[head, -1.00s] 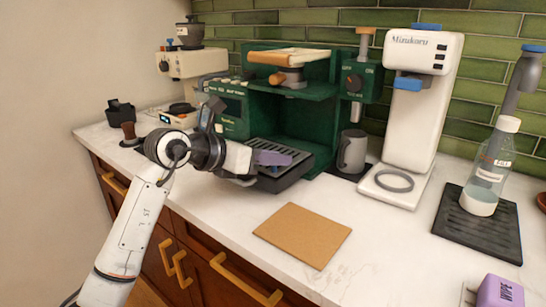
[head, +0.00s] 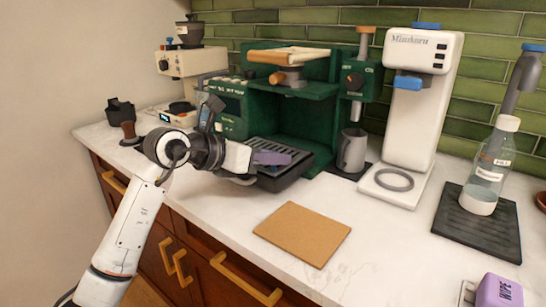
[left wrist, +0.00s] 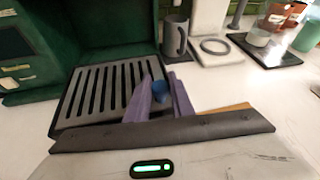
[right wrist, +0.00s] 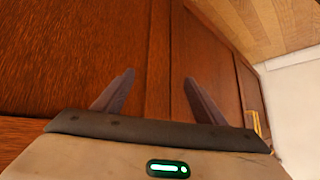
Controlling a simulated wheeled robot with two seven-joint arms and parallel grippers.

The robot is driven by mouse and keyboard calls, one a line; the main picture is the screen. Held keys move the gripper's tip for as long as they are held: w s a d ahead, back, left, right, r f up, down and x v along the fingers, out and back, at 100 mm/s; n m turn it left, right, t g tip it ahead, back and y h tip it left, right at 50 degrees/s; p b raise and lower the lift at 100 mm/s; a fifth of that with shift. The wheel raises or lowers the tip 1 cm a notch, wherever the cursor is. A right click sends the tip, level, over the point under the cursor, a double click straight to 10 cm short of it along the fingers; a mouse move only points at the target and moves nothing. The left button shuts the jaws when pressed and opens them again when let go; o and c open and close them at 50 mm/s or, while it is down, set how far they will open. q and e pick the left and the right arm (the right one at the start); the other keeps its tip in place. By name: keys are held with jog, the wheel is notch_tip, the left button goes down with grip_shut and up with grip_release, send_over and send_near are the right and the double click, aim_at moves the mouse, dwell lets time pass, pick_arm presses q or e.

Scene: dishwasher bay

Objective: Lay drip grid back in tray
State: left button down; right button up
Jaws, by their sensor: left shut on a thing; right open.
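The drip grid (left wrist: 103,88), grey with long dark slots, lies at the drip tray (head: 287,181) of the green coffee machine. My left gripper (head: 272,158) reaches over its front edge from the left. My right gripper (right wrist: 158,78) is open and empty, in front of brown cabinet wood.
The green coffee machine (head: 318,120) stands behind the tray. A grey mug (head: 352,150) stands right of it, then a white dispenser (head: 415,110) and a bottle (head: 488,165) on a dark mat.

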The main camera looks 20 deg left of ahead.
pick_arm(q)
jog(key=c, duration=1.5)
grip_release()
jog(key=shift+o, duration=0.2)
jog(key=v, duration=1)
jog(key=shift+s+b, duration=0.15)
jog(key=shift+b, duration=0.15)
jog(key=shift+a+r, duration=0.1)
